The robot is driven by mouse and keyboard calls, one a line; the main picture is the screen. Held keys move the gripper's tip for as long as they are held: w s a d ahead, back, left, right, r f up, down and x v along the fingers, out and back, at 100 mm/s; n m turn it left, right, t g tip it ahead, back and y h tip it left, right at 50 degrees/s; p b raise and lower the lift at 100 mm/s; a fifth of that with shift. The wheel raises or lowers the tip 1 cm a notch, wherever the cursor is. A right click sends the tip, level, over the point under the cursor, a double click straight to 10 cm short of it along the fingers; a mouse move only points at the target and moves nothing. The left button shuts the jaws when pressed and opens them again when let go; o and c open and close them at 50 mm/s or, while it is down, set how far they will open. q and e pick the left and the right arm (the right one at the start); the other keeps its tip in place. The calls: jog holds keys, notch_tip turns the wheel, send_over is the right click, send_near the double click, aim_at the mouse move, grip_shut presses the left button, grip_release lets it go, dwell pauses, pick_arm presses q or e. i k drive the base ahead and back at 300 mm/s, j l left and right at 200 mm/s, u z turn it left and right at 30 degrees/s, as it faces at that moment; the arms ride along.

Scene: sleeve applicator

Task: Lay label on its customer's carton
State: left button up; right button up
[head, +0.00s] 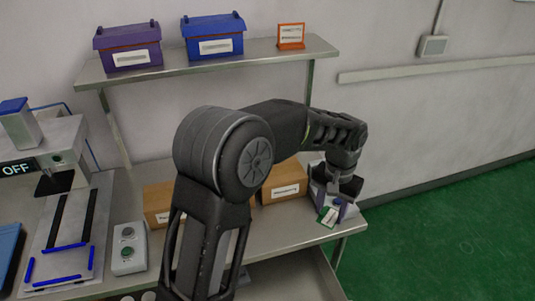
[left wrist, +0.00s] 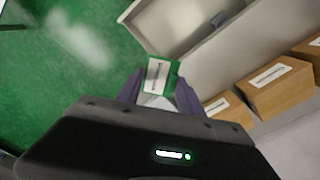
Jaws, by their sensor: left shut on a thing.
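My left gripper (head: 336,207) is at the right end of the bench and shut on a green-edged label with a white printed face (head: 327,216). In the left wrist view, the label (left wrist: 158,76) sticks out between the purple fingertips (left wrist: 157,98). Brown cartons with white printed strips stand on the bench: one at the right (head: 283,184) and one further left (head: 157,205), partly behind my arm. The left wrist view shows three cartons (left wrist: 280,92) in a row to the right of the label. The label is apart from them. My right gripper is out of view.
A purple bin (head: 128,46), a blue bin (head: 213,37) and an orange-framed sign (head: 291,36) stand on the upper shelf. A machine marked OFF (head: 60,146) and a grey button box (head: 128,250) are at the left. Green floor (head: 445,220) lies beyond the bench's right end.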

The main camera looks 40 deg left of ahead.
aim_at(288, 169)
jog(key=i+l+u, duration=0.55)
jog(key=i+l, duration=0.15)
jog(key=l, duration=0.2)
jog(key=i+l+u, duration=0.2)
jog(key=l, duration=0.15)
jog(key=i+l+u, duration=0.2)
jog(key=l, duration=0.2)
jog(key=i+l+u, duration=0.2)
jog(key=l, duration=0.2)
jog(key=l+u, duration=0.15)
jog(key=l, duration=0.25)
jog(key=i+l+u, duration=0.2)
jog(key=l, duration=0.15)
jog(key=i+l+u, duration=0.2)
jog(key=l, duration=0.15)
jog(key=i+l+u, duration=0.2)
jog(key=l, duration=0.15)
jog(key=l+u, duration=0.2)
jog(key=l, duration=0.2)
jog(key=i+l+u, duration=0.2)
jog(key=l, duration=0.2)
jog(key=k, duration=0.1)
